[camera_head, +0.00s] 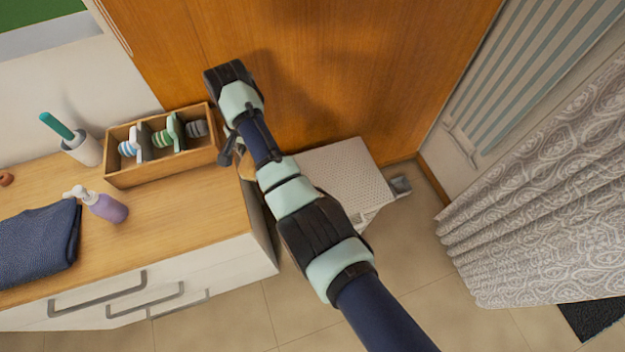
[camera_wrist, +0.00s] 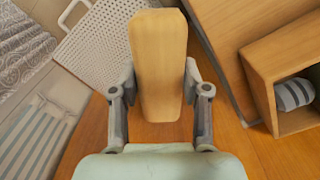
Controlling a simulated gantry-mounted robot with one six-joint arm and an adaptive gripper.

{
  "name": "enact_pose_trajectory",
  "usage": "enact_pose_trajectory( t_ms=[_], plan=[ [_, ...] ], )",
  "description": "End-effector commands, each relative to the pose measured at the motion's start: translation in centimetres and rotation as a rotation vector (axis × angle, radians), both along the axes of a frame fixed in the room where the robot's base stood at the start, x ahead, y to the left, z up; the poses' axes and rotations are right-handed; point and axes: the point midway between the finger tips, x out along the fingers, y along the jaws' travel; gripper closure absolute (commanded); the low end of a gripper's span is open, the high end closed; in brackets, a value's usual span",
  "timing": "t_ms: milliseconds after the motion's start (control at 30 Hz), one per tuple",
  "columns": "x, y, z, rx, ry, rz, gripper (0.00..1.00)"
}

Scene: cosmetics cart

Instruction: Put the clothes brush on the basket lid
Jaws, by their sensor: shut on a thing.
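The clothes brush (camera_wrist: 158,60) shows in the wrist view as a long pale wooden block. My gripper (camera_wrist: 159,88) is shut on it, one finger on each long side. In the head view my gripper (camera_head: 231,150) is by the right end of the cabinet top, largely hidden by my arm, and only a bit of the brush shows. The basket lid (camera_head: 345,172) is a white perforated surface to the right of my gripper. In the wrist view the lid (camera_wrist: 88,48) lies to the left of the brush and partly behind it. The bristles are not visible.
A purple pump bottle (camera_head: 106,207), a folded dark cloth (camera_head: 38,240) and a white holder (camera_head: 82,150) stand further left. A wooden panel (camera_head: 340,70) rises behind. A patterned curtain (camera_head: 550,190) hangs at right.

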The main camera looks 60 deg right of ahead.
Motion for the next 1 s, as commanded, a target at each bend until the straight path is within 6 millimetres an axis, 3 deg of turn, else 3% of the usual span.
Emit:
enact_pose_trajectory(
  t_ms=[33, 100, 300, 400, 567, 767, 867, 1000],
  plan=[
    [-1.2, -2.9, -3.6, -0.001, -0.001, -0.114, 0.92],
    [-2.9, -6.5, -5.6, -0.001, -0.001, -0.277, 0.92],
    [-8.7, -15.2, -10.3, -0.001, -0.001, -0.707, 0.92],
    [-11.1, -17.9, -11.6, -0.001, -0.001, -0.857, 0.92],
    [-13.0, -20.0, -12.1, 0.000, -0.001, -0.978, 0.92],
    [-13.3, -20.2, -12.6, 0.000, 0.001, -0.996, 0.92],
    [-13.3, -20.2, -15.0, 0.001, 0.002, -0.994, 0.92],
    [-13.3, -20.1, -19.8, 0.001, 0.003, -0.993, 0.92]
  ],
)
